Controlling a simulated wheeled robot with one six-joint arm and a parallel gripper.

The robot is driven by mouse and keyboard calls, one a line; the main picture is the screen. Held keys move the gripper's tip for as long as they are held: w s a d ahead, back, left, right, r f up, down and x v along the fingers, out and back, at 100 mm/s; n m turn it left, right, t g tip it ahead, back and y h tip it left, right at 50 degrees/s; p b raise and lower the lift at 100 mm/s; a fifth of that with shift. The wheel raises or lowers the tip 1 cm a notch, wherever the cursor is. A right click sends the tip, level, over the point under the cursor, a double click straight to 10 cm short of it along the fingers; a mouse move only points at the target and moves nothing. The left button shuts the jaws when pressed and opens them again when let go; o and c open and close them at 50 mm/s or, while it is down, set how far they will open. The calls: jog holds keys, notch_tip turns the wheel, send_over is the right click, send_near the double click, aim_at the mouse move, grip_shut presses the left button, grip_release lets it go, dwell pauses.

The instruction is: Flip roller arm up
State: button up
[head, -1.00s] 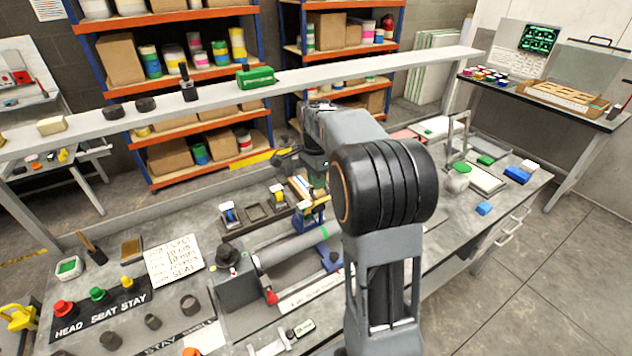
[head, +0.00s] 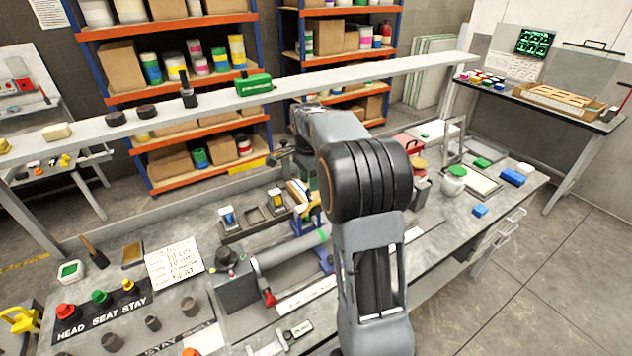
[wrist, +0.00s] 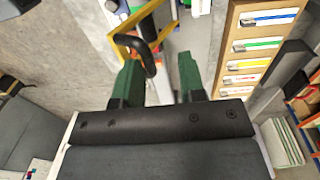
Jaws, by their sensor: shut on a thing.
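In the wrist view my gripper (wrist: 160,84) has two green fingers, spaced apart, with a black bent handle (wrist: 149,60) between them against the left finger. The handle meets a yellow frame (wrist: 128,42), which I take for the roller arm. In the head view a blue and yellow bracket (head: 312,216) stands beside the far end of a grey tube with a green band (head: 322,235). My own arm covers part of that spot, and the fingers' grip is not clear there.
A grey block with a black knob (head: 230,262) holds the tube's near end, by a red-tipped lever (head: 268,298). Head, seat and stay buttons (head: 100,297) are at front left. A long raised rail (head: 330,72) crosses behind. A white jar (head: 453,182) stands right of my arm.

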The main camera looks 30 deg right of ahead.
jog(key=shift+o, duration=1.2)
jog(key=shift+w+f, duration=0.25)
jog(key=shift+f, duration=0.65)
jog(key=shift+s, duration=0.1)
jog(key=shift+s+r, duration=0.15)
jog(key=shift+s, duration=0.05)
jog(key=shift+r, duration=0.1)
notch_tip(320, 180, up, 15)
jog(key=shift+w, duration=0.4)
